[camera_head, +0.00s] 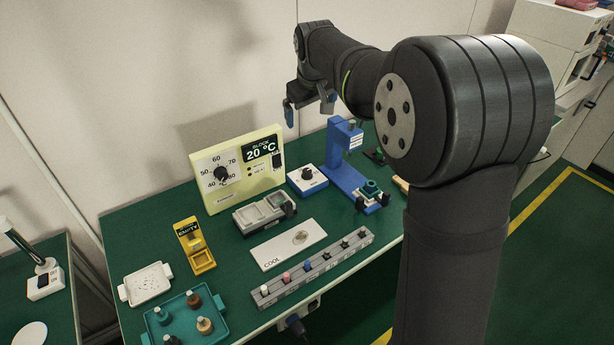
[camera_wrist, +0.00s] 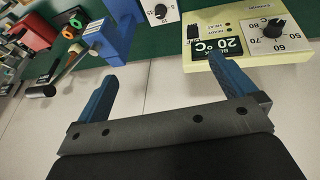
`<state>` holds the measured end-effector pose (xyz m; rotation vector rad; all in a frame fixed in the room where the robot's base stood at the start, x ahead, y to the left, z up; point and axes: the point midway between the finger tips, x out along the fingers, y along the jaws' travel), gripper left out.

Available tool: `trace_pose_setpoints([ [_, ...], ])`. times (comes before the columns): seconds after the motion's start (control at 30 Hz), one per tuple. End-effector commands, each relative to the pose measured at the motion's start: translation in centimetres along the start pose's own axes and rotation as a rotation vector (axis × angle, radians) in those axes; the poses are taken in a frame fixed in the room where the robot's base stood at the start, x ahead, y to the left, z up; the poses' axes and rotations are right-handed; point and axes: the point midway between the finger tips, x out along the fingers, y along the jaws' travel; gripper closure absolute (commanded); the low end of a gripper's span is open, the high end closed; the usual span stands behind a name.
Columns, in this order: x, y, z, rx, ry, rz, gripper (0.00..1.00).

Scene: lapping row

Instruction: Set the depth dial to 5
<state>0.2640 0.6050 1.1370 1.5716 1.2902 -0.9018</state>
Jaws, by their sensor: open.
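A small white-faced blue box with a black knob (camera_head: 307,174) stands between the yellow block unit and the blue stand. It is the likely depth dial, but no label naming it is readable. In the wrist view the knob (camera_wrist: 160,11) shows at the top edge, with small numbers around it and its face partly cut off. My gripper (camera_head: 309,107) is open and empty, in the air above and behind the box near the wall. Its two blue fingers (camera_wrist: 165,72) are apart in the wrist view, with only the wall between them.
The yellow block unit (camera_head: 267,190) has its own dial, numbered 40 to 80, and a 20 °C display. The blue stand (camera_head: 340,166) rises right of the box. A grey two-well holder (camera_head: 263,225), white COOL plate (camera_head: 272,258) and vial rack (camera_head: 293,290) lie in front.

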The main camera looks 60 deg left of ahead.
Motion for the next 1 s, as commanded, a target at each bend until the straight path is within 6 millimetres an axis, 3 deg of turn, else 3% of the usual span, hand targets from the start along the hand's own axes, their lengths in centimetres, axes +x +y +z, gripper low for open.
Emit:
trace_pose_setpoints([
  [0.47, 0.0, 0.0, 0.0, 0.0, 0.0, 0.0, 0.0],
  [0.6, 0.7, 0.3, 0.1, 0.007, 0.006, 0.009, 0.28],
  [0.7, 2.9, 1.2, 0.5, 0.028, 0.035, 0.04, 0.47],
  [1.0, 12.9, 4.5, 3.2, 0.107, 0.24, 0.162, 0.49],
])
